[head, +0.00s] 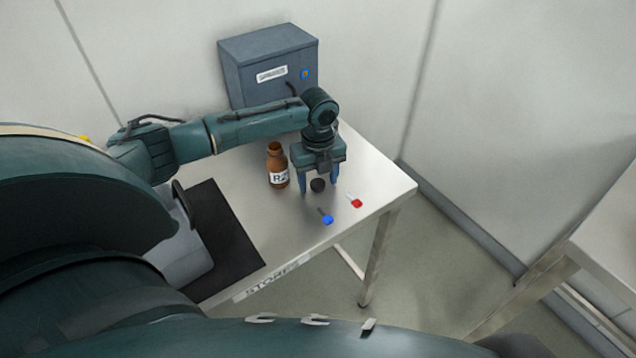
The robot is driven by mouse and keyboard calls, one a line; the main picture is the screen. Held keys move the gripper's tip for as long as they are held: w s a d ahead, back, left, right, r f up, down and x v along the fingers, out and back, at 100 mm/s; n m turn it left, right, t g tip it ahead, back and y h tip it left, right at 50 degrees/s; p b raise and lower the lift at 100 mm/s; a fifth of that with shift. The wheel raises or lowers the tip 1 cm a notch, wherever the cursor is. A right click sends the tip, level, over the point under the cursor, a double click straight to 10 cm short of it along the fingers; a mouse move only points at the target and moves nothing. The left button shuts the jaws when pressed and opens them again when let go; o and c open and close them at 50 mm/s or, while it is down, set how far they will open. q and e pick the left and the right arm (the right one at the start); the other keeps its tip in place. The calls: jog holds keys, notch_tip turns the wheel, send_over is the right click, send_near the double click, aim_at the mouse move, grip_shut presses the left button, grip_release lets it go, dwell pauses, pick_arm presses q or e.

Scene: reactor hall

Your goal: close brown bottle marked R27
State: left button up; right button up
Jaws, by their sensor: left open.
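A brown bottle (277,166) with a white label stands upright on the steel table. Only the start of its marking shows, as an R and part of another character. No cap shows on its neck. A small round black cap (318,185) lies on the table to the right of the bottle. My left gripper (319,187) points down over the black cap, its fingers open on either side of it. I cannot tell if the fingers touch it. My right gripper is not in view.
A grey box (268,62) stands at the back. A black mat (228,250) covers the front left.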

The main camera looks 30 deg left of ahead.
aim_at(318, 183)
pick_arm(q)
jog(key=shift+c, duration=0.5)
jog(key=c, duration=1)
jog(key=shift+o, duration=0.2)
jog(key=shift+r, duration=0.1)
notch_tip(318, 183, up, 10)
